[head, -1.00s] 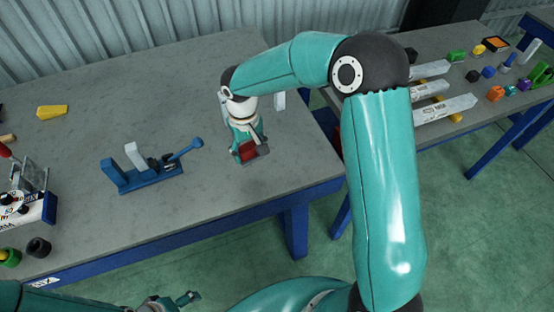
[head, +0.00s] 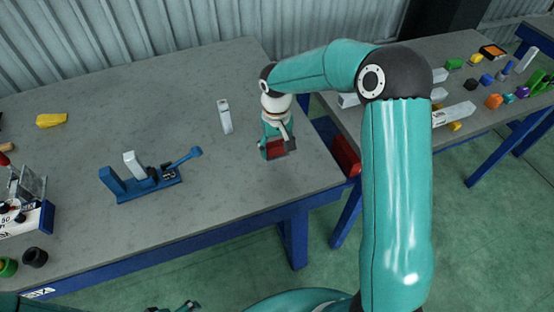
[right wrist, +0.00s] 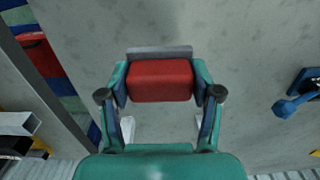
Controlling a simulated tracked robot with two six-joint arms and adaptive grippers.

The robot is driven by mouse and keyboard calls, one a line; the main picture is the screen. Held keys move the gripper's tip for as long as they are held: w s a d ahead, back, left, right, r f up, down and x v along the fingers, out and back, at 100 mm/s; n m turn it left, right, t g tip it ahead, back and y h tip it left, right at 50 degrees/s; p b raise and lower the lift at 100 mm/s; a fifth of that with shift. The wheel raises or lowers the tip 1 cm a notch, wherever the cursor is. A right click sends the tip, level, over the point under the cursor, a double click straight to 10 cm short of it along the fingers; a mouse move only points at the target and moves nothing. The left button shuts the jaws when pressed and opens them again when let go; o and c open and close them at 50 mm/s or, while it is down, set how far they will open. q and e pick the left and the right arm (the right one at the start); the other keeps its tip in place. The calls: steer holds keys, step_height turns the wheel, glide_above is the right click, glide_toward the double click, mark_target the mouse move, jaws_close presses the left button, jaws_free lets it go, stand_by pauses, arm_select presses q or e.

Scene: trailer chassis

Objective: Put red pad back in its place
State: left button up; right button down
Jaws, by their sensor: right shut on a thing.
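The red pad (head: 275,149) is held in my right gripper (head: 277,145), near the right end of the grey table (head: 215,180). In the right wrist view the red pad (right wrist: 160,80) sits between both fingers of the right gripper (right wrist: 160,85), with a grey plate edge along its far side. I cannot tell how high it is above the table. Only a small part of my left gripper (head: 185,306) shows at the bottom edge of the head view, and its fingers are not clear.
A blue clamp-like fixture (head: 150,183) and an upright grey-white block (head: 225,116) stand on the table. A yellow piece (head: 51,120) lies far left. A second table (head: 460,100) at right carries white bars and several coloured parts.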

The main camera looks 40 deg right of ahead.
mark_target(276, 144)
step_height(276, 144, down, 7)
steer(key=shift+r+p, duration=0.15)
steer(key=shift+p, duration=0.3)
steer(key=shift+f, duration=0.2)
steer(key=shift+c, duration=1.1)
jaws_free()
steer(key=shift+r, duration=0.15)
step_height(276, 144, up, 12)
steer(key=shift+w+f+b, duration=0.1)
steer(key=shift+b, duration=0.65)
